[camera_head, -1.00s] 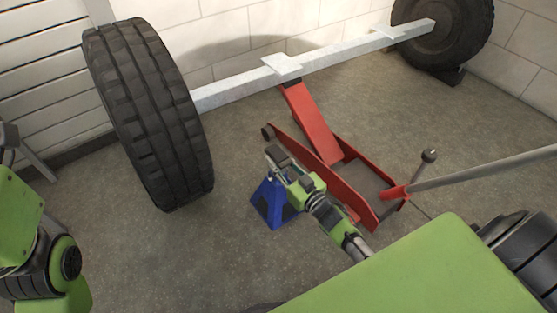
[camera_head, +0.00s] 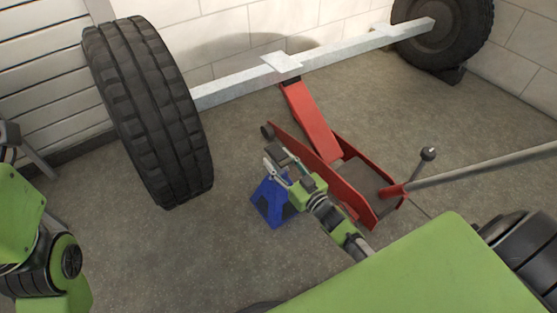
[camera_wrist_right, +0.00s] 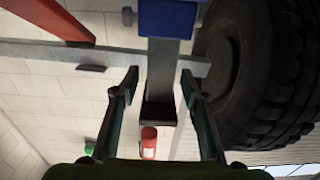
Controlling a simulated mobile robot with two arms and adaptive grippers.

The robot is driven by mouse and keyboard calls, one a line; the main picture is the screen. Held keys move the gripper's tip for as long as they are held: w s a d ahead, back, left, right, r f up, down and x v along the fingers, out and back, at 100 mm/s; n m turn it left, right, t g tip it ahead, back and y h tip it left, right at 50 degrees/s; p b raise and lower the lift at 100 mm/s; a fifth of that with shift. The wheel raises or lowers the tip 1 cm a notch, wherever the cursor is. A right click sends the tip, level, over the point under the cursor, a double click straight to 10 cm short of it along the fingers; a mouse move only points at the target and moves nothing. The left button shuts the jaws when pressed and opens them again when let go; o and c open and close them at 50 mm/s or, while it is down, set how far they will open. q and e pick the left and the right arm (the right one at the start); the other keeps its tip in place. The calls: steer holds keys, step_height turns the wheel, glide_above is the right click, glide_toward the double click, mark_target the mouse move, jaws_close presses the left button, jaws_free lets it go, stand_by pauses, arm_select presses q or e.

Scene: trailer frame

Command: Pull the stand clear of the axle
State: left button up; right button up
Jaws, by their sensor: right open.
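The blue stand (camera_head: 268,204) is on the floor in front of the axle (camera_head: 235,88), with a clear gap between them. Its grey post (camera_wrist_right: 163,70) and dark saddle show in the right wrist view, below its blue body (camera_wrist_right: 167,18) in that picture. My right gripper (camera_head: 276,162) is at the stand's top. Its fingers are open, one on each side of the post (camera_wrist_right: 160,73), apparently apart from it. In the head view the gripper hides part of the stand's top. My left arm shows at the left edge, but its gripper does not.
A red floor jack (camera_head: 340,190) sits right of the stand, its arm under the axle's pad (camera_head: 282,62). Its long handle (camera_head: 485,168) reaches right. A large tyre (camera_head: 150,115) stands left, another (camera_head: 440,30) at the back right. The floor (camera_head: 225,150) between left tyre and stand is clear.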

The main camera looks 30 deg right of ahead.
steer(key=s+d, duration=0.2)
steer(key=s, duration=0.9)
steer(key=shift+s, duration=0.2)
